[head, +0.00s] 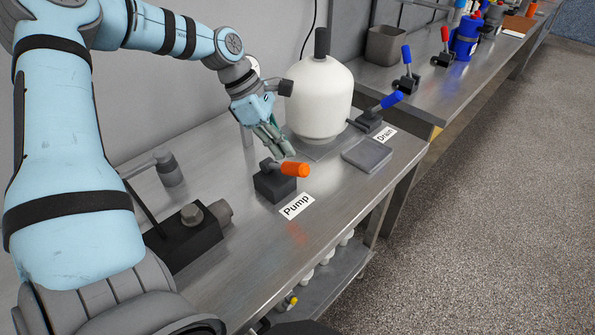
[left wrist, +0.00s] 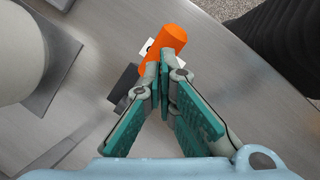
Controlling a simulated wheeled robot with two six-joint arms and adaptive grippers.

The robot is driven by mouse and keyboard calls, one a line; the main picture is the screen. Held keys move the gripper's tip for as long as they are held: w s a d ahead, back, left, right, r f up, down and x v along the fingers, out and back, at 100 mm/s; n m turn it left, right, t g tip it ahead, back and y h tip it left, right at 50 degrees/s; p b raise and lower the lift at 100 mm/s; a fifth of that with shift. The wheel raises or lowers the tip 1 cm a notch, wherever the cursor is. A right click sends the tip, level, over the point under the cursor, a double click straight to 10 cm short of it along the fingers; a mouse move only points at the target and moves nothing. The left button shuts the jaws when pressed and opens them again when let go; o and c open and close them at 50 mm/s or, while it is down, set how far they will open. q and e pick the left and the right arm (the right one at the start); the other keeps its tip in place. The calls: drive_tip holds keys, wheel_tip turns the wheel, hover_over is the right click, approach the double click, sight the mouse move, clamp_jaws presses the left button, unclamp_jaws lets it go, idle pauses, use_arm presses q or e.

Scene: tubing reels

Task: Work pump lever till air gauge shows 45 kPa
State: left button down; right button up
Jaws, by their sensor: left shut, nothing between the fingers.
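The pump lever has an orange handle (head: 295,169) on a dark block (head: 273,184), beside a white "Pump" label (head: 297,206). The handle lies low and points to the right. My left gripper (head: 288,154) is shut and empty, its fingertips just behind and above the handle. In the left wrist view the fingertips (left wrist: 164,62) meet right beside the orange handle (left wrist: 173,40); whether they touch it I cannot tell. A round gauge (head: 253,66) shows partly behind my left gripper; its face cannot be read. My right gripper is not in view.
A white tank (head: 320,98) stands close behind my left gripper. A blue-handled lever (head: 385,104) by the "Drain" label (head: 385,134) and a grey flat pad (head: 367,154) are to its right. A black block with a grey fitting (head: 190,232) sits at front left. The bench front is clear.

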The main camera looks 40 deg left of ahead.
sight(292, 164)
use_arm(q)
drive_tip(key=x, duration=0.1)
drive_tip(key=b+x, duration=0.1)
drive_tip(key=shift+s+d+f, duration=0.1)
drive_tip(key=shift+d+f, duration=0.05)
drive_tip(key=shift+f, duration=0.25)
drive_tip(key=shift+d+f+b, duration=0.1)
drive_tip(key=shift+b, duration=0.2)
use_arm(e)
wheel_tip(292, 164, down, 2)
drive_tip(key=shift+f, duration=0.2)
